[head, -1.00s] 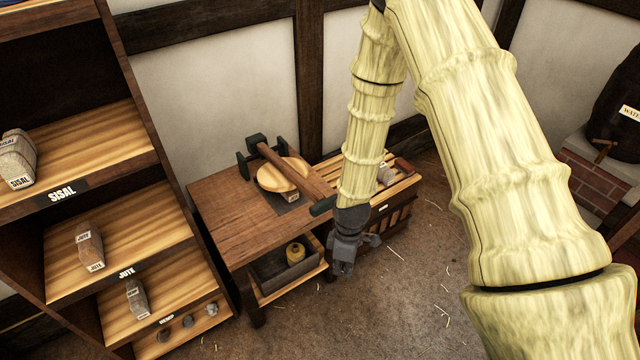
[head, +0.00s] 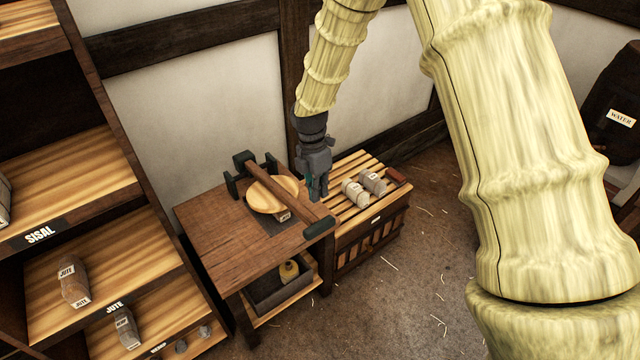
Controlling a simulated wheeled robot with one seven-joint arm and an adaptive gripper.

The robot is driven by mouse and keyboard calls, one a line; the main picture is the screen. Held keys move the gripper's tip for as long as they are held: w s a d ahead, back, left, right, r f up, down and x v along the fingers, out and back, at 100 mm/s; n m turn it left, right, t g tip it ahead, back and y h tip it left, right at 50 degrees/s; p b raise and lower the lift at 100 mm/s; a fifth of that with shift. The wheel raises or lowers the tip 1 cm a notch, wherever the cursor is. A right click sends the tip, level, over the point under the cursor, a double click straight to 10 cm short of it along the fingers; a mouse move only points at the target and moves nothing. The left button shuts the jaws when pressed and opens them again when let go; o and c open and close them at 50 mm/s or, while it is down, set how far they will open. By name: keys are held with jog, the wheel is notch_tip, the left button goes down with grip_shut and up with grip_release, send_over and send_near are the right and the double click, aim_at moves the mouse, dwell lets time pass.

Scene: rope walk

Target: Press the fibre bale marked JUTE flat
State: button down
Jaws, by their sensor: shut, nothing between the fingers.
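A lever press stands on the wooden table (head: 205,228). Its wooden lever (head: 285,190) slopes down to a dark handle end (head: 319,228) at the table's right edge. A round wooden plate (head: 266,198) lies under the lever. A small labelled bale (head: 284,216) shows at the plate's front edge, mostly hidden; its label is too small to read. A bale marked JUTE (head: 74,284) stands on the shelf labelled JUTE at the left. My gripper (head: 318,197) is shut and empty, pointing down, and appears just above the handle end in the picture; contact cannot be told.
The floor (head: 400,300) in front is mostly clear, with straw bits.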

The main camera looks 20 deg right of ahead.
aim_at(323, 225)
jog(key=shift+s+d+f+p, duration=0.1)
jog(key=shift+s+f+p, duration=0.3)
jog(key=shift+f, duration=1.3)
jog(key=shift+s+d+f+p, duration=0.1)
jog(key=shift+f+p, duration=0.65)
jog(key=shift+f, duration=0.9)
jog(key=shift+s+d+f+p, duration=0.1)
jog(key=shift+s+f+p, duration=0.3)
jog(key=shift+f, duration=1.3)
jog(key=shift+w, duration=0.15)
